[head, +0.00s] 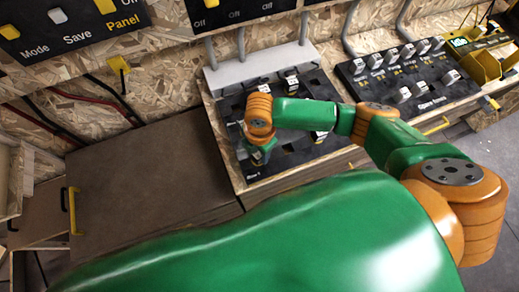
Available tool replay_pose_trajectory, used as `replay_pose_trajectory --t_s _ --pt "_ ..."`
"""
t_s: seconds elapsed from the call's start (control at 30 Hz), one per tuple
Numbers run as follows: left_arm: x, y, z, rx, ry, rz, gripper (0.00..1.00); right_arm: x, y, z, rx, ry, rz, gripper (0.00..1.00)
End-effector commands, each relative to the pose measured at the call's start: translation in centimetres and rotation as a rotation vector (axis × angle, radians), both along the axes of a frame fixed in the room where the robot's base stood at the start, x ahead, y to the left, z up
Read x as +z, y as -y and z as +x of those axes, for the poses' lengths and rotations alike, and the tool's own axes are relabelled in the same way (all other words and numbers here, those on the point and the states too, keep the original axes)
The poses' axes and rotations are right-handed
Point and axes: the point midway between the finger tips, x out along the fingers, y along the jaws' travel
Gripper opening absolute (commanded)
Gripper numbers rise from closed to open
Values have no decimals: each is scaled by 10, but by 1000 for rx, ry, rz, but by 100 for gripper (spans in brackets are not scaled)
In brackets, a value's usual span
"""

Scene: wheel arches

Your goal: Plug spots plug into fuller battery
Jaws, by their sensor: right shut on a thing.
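My right arm reaches in from the right over a black panel (300,157) marked "Row 1" with several dark sockets. My right gripper (259,158) points down at the panel's left part, below the orange wrist. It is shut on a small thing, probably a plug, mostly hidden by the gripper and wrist. White and black plug-like pieces (291,84) stand at the panel's back. I cannot tell which plug is the spots plug. No battery can be told for certain. My left gripper is not in view.
A panel with several white switches (409,68) stands right of the black panel. A yellow device with a green display (459,42) is at the far right. A brown cabinet top (140,175) at left is clear. Labelled switch panels (70,28) hang above.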

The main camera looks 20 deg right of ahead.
Motion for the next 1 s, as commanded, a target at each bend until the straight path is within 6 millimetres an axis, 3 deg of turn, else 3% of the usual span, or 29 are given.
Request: replay_pose_trajectory --t_s 0.47,0.5,0.6,0.83,0.9,1.0 --pt "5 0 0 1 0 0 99 -2 0 0 0 0 0 0" --pt "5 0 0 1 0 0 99 -2 0 0 0 0 0 50" --pt "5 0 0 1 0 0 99 -2 0 0 0 0 0 77" --pt "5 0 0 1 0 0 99 -2 0 0 0 0 0 77" --pt "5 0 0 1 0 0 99 -2 0 0 0 0 0 96" --pt "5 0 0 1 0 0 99 -2 0 0 0 0 0 100"
